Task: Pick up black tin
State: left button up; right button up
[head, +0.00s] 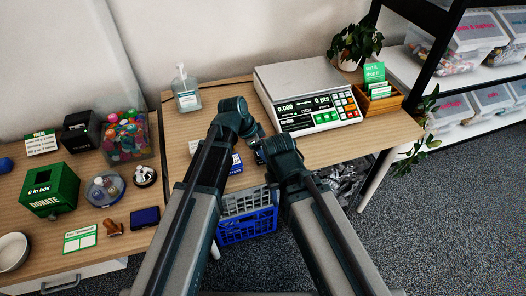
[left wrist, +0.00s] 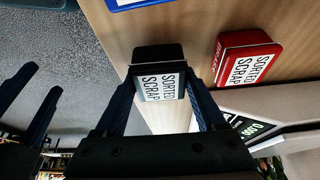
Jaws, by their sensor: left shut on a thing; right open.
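The black tin (left wrist: 158,56), with a white "SORTED SCRAP" label, is between the fingers of my left gripper (left wrist: 159,78) in the left wrist view. The gripper is shut on it. I cannot tell whether the tin still touches the table. The head view does not show the tin clearly, because my arms cover that spot. My right gripper (head: 274,172) is at the table's front edge in the head view, partly hidden by its own wrist. Its two fingers stand apart and empty at the left of the left wrist view (left wrist: 43,82).
A red tin (left wrist: 247,60) stands right of the black tin in the wrist view. A blue tin (head: 237,163) lies behind my left arm. A scale (head: 310,92) and sanitizer bottle (head: 186,92) stand on the table. Crates (head: 247,228) sit below its front edge.

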pick_arm(q)
notch_tip(320, 180, up, 9)
jog(key=p, duration=0.8)
jog(key=shift+f, duration=0.15)
jog(key=shift+w+d, duration=0.1)
